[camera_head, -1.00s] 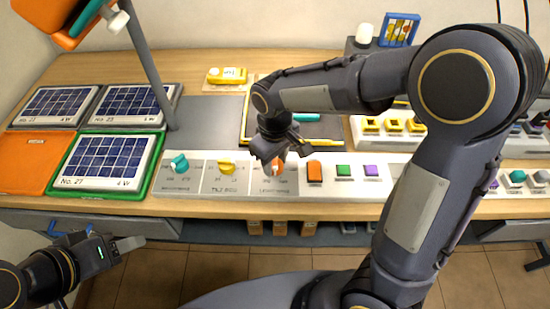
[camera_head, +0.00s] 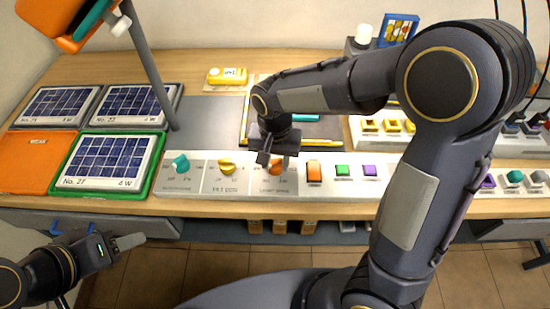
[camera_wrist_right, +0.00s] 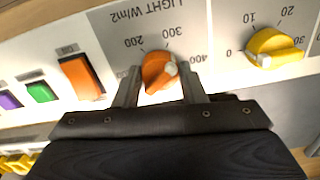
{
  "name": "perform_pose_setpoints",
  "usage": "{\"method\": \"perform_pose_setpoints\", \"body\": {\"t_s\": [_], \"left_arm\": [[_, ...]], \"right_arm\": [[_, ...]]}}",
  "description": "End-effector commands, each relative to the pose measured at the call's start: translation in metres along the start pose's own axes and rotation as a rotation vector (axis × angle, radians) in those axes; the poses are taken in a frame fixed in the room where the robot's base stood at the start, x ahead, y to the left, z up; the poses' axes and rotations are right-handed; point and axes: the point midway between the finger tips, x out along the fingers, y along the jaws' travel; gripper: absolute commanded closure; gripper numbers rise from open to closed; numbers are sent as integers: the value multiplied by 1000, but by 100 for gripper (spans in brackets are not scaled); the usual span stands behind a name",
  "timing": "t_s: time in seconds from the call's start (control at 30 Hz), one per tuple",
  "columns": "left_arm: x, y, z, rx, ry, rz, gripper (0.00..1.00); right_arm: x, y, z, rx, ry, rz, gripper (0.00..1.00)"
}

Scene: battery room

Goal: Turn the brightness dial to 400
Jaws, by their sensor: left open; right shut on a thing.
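The brightness dial is an orange knob (camera_head: 277,168) on the "LIGHT W/m2" panel, partly hidden by my right gripper in the head view. In the right wrist view the dial (camera_wrist_right: 157,72) sits between the two fingers, and its white marker faces roughly toward the 400 label (camera_wrist_right: 198,58). The 200 and 300 labels also show around it. My right gripper (camera_head: 272,160) is at the dial, shut on it; its fingers also show in the wrist view (camera_wrist_right: 160,88). My left gripper (camera_head: 128,243) is open and empty, low at the left, away from the panel.
A yellow dial (camera_head: 227,168) and a teal dial (camera_head: 180,163) stand left of the orange one. An orange button (camera_head: 314,172), green button (camera_head: 342,171) and purple button (camera_head: 370,171) are to its right. Solar panels (camera_head: 108,158) lie at the left of the table.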

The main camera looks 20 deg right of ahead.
Motion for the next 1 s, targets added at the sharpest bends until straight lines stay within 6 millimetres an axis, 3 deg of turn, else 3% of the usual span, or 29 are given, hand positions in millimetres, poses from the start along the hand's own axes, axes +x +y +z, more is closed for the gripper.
{"method": "perform_pose_setpoints", "body": {"t_s": [0.5,1.0], "left_arm": [[-10,5,-5,0,0,0,49],[-15,7,-8,0,0,0,49]], "right_arm": [[-1,0,1,453,-1,1,86],[0,0,1,651,-2,2,86]]}}
